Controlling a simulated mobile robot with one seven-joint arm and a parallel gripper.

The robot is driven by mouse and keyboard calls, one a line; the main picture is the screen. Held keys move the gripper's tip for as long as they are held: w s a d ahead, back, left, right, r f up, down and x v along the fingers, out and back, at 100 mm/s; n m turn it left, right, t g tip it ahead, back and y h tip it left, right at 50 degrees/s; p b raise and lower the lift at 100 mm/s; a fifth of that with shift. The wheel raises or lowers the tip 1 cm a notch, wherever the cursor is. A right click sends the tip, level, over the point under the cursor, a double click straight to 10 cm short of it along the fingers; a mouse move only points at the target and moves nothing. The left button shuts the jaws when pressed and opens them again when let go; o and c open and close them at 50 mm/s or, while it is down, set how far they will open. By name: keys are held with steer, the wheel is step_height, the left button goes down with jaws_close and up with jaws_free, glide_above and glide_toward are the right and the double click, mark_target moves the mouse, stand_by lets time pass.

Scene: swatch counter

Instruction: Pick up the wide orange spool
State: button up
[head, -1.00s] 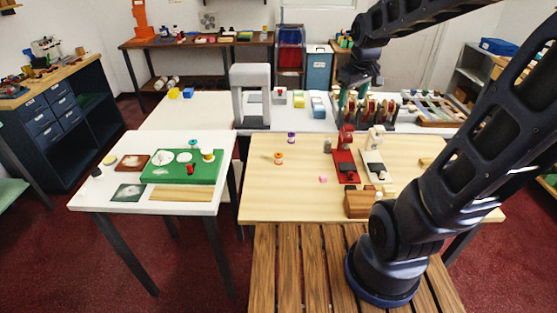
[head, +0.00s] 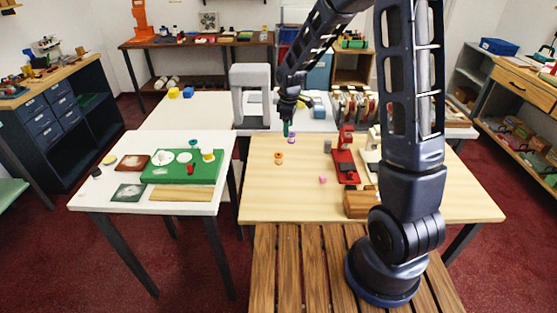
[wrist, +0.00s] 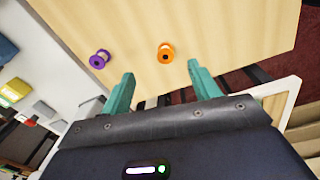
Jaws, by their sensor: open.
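The orange spool (head: 278,157) stands upright on the light wooden table, left of its middle. In the wrist view the orange spool (wrist: 166,53) lies ahead of the fingers, within the span between them. A purple spool (head: 291,140) stands behind it; in the wrist view the purple spool (wrist: 99,59) is to the left, beyond the left finger. My gripper (head: 287,130) is above the table's far edge near the purple spool. In the wrist view my gripper (wrist: 157,73) has its two green fingers apart with nothing between them.
A red stapler-like device (head: 345,160), a pink block (head: 323,180) and a wooden block (head: 359,204) sit to the right on the table (head: 260,200). A grey arch (head: 249,95) stands behind. The table's front left is clear.

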steer(key=n, duration=0.2)
glide_toward(279, 155)
steer(key=shift+a+f, duration=0.2)
steer(key=shift+f, duration=0.05)
steer(key=shift+w+f, duration=0.2)
steer(key=shift+f, duration=4.9)
steer(key=shift+d, duration=0.1)
steer(key=shift+c, duration=0.2)
steer(key=c, duration=1)
